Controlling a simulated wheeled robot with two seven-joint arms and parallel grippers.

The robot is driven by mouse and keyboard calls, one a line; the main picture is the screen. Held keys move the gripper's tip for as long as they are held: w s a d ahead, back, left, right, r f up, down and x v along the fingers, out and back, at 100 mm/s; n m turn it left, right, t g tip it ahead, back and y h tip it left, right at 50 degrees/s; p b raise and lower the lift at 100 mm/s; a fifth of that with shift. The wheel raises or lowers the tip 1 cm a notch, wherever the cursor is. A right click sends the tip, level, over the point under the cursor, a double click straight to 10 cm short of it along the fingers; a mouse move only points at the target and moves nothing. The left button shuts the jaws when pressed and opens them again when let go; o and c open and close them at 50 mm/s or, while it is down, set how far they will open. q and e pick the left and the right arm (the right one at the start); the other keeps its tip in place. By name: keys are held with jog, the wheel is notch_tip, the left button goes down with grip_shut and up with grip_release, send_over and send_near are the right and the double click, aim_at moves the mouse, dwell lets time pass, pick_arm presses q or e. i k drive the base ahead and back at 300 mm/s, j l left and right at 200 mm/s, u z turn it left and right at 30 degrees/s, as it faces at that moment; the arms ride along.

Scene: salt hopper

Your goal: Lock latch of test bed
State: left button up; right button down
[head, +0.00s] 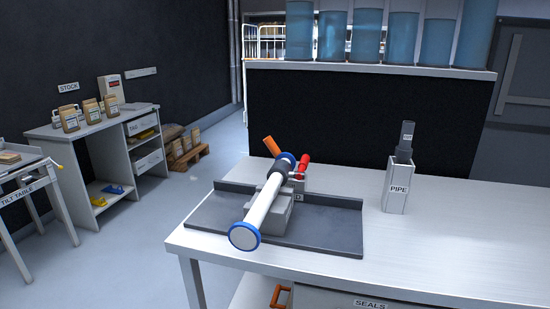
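The test bed stands on the bench as a dark grey tray (335,228) with a grey clamp block (278,215) in its middle. A white pipe (264,203) with blue ends lies in the block, tilted toward me. An orange lever (271,146) sticks up at the back left of the block. A red handle (302,161) stands at its back right. I cannot tell which of these is the latch, or whether it is locked. Neither of my grippers shows in the head view.
The white bench (440,240) has free room right of the tray. A box marked PIPE (397,189) stands there with a grey piece in it. A black partition (360,110) rises behind. A stock cabinet (100,150) and a tilt table (25,190) stand at left, with clear floor between.

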aim_at(270, 144)
jog(key=i+j+z, duration=0.35)
jog(key=j, duration=0.3)
jog(key=i+j+z, duration=0.4)
jog(key=j, duration=0.35)
